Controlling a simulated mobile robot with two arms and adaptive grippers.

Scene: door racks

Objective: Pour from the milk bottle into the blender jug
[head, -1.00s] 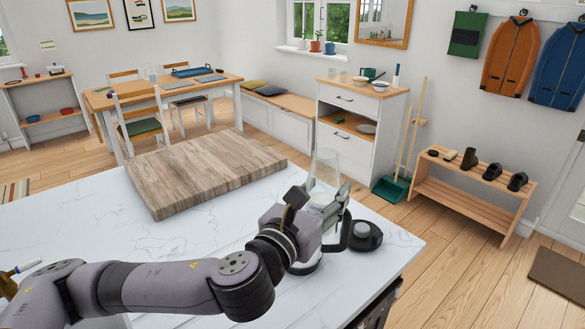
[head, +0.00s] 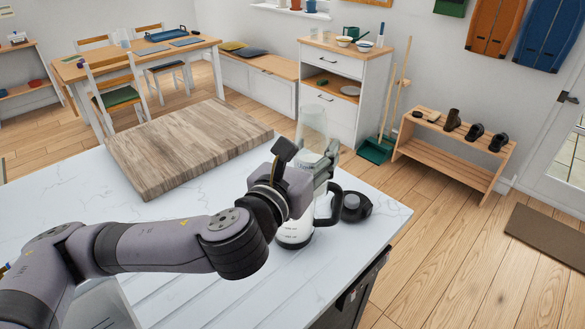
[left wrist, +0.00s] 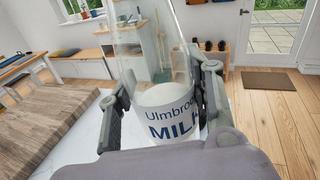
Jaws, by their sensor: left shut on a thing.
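My left gripper (head: 312,160) is shut on the milk bottle (head: 312,122), a clear bottle with a white label, held about upright. In the left wrist view the bottle (left wrist: 172,118) stands between the two fingers (left wrist: 168,92), its lettering facing the camera. The blender jug (head: 294,234) stands on the white counter, with dark marks low on its side and a black handle on its right. My gripper and the bottle are in front of or above the jug's upper part in the head view and hide its rim. My right gripper is not in view.
A black lid-like piece (head: 356,207) lies right of the jug near the counter's edge. A large wooden board (head: 185,148) lies at the back left of the white counter (head: 180,270). The counter between board and jug is clear. A drawer cabinet (head: 345,85) stands beyond.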

